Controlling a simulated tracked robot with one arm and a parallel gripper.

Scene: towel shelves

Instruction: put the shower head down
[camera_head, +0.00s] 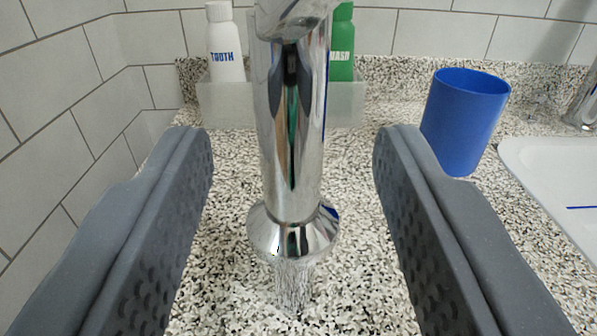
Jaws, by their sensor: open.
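The chrome shower head (291,130) stands upright on the speckled counter, its flared end (292,232) at the bottom and its top cut off by the picture's upper edge. My gripper (292,140) is open, with one grey finger on each side of the shower head. There is a clear gap between the shower head and each finger, and neither appears to touch it. Whether the flared end rests fully on the counter is hard to tell; a reflection or shadow shows just below it.
Behind stands a translucent tray (222,108) holding a white bottle marked TOOTH (225,50) and a partly hidden green bottle (342,45). A blue cup (464,120) stands right of my right finger. A white sink (560,175) lies at right. Tiled walls (60,100) close the left and back.

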